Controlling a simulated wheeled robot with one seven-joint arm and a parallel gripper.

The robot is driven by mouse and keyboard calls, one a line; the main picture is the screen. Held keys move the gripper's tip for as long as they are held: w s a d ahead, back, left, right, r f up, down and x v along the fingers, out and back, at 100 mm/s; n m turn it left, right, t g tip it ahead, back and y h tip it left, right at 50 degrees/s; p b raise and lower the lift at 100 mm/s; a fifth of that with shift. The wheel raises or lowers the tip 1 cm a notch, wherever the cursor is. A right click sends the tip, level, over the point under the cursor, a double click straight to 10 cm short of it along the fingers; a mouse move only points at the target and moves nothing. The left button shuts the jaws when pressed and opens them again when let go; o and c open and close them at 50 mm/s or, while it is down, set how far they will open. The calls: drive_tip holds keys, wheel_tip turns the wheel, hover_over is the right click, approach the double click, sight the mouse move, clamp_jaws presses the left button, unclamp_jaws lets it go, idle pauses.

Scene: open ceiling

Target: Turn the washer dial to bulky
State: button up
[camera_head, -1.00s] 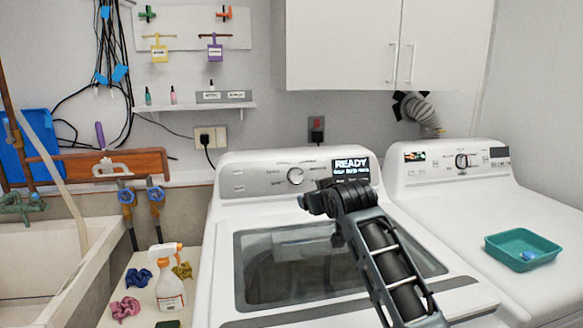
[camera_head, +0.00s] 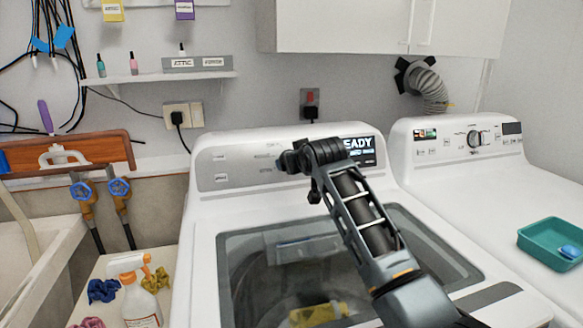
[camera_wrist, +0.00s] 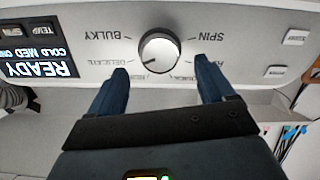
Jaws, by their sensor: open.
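The washer (camera_head: 207,225) has a grey control panel (camera_head: 225,172) with a lit display (camera_head: 364,150). The round white-and-silver dial (camera_wrist: 159,53) shows in the wrist view; in the head view my arm hides it. A dark pointer mark on the dial points lower left, toward the DELICATE label (camera_wrist: 108,62). The BULKY label (camera_wrist: 102,34) is at upper left of the dial, SPIN (camera_wrist: 206,38) at upper right. My gripper (camera_wrist: 164,80) is open and empty, its two blue fingers below and either side of the dial, apparently not touching it.
A dryer (camera_head: 450,185) with its own knob (camera_head: 474,138) stands at right, bearing a teal tray (camera_head: 540,243). A spray bottle (camera_head: 140,300) and cloths are at lower left. White cupboards (camera_head: 340,25) hang above.

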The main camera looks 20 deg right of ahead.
drive_tip(key=b+x, duration=0.3)
drive_tip(key=x, duration=0.1)
drive_tip(key=shift+w+f, duration=0.1)
idle(0.3)
drive_tip(key=c, duration=1.1)
